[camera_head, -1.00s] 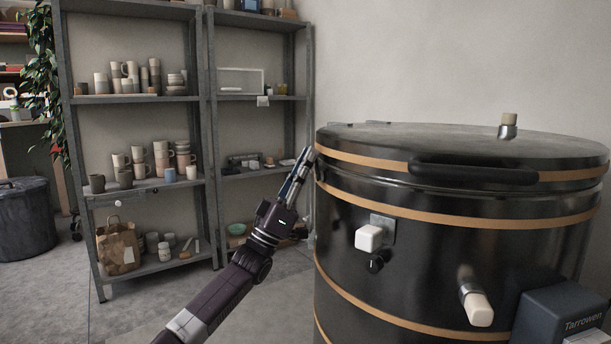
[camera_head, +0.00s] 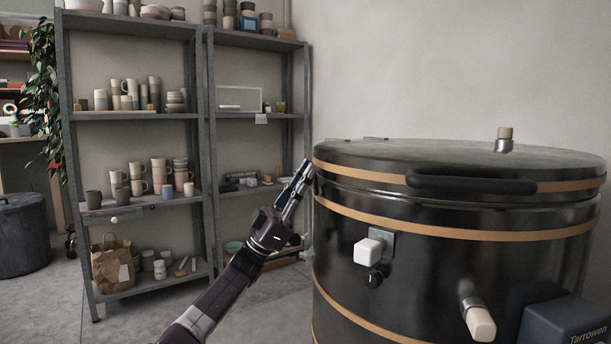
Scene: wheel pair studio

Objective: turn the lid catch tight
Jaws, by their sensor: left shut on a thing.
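A big black drum-shaped kiln with tan bands (camera_head: 440,262) stands at the right, its round lid (camera_head: 430,158) down. My left gripper (camera_head: 304,168) is at the kiln's left edge, level with the lid's tan band. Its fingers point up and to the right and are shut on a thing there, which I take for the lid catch. The fingers and the kiln's curve hide that catch, so its angle cannot be told. My right gripper is not in view.
A dark handle bar (camera_head: 470,185) and a white knob (camera_head: 367,252) stick out from the kiln's front. A pale plug (camera_head: 480,322) juts out lower down. A metal shelf (camera_head: 135,117) with pottery stands behind my left arm. Bare floor (camera_head: 285,320) lies between.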

